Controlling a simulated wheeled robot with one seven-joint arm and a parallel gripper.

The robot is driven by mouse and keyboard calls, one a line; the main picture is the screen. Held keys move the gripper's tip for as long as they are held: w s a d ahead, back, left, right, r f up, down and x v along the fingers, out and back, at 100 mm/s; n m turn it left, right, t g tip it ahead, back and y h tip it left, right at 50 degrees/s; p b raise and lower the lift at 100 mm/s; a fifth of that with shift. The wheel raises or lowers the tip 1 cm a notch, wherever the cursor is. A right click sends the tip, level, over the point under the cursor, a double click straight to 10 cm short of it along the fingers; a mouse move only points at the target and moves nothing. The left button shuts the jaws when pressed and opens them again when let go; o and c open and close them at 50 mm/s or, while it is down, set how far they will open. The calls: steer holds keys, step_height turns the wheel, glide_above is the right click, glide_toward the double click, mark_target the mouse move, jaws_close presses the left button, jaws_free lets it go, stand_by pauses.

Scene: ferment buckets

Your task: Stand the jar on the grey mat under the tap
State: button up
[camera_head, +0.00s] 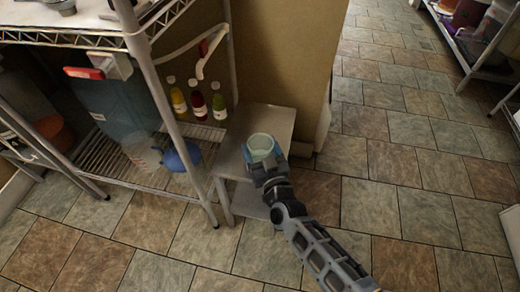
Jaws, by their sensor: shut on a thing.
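My gripper (264,160) is shut on a pale, greenish open-topped jar (261,144). The jar looks roughly upright, with its round mouth facing up. In the picture the jar lies over the front part of a small pale stand (268,118); I cannot tell whether it touches the top or is held above it. The gripper hides the jar's lower front side. I cannot make out a separate grey mat or a clear tap in this view.
A wire rack (115,180) stands left of the stand, holding several bottles (198,106) and a blue round container (180,157). A red-and-white fixture (207,52) is above the bottles. A brown wall (285,50) rises behind the stand. Tiled floor (400,200) is clear to the right.

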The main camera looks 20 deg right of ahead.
steer(key=shift+f, duration=0.15)
steer(key=o, duration=1.2)
steer(key=shift+r, duration=0.3)
steer(key=s+p, duration=0.1)
steer(key=s, duration=0.3)
steer(key=s+p, duration=0.1)
steer(key=s, duration=0.3)
steer(key=s+a, duration=0.1)
steer(key=s, duration=0.3)
steer(key=shift+f+p, duration=0.1)
steer(key=shift+p, duration=0.3)
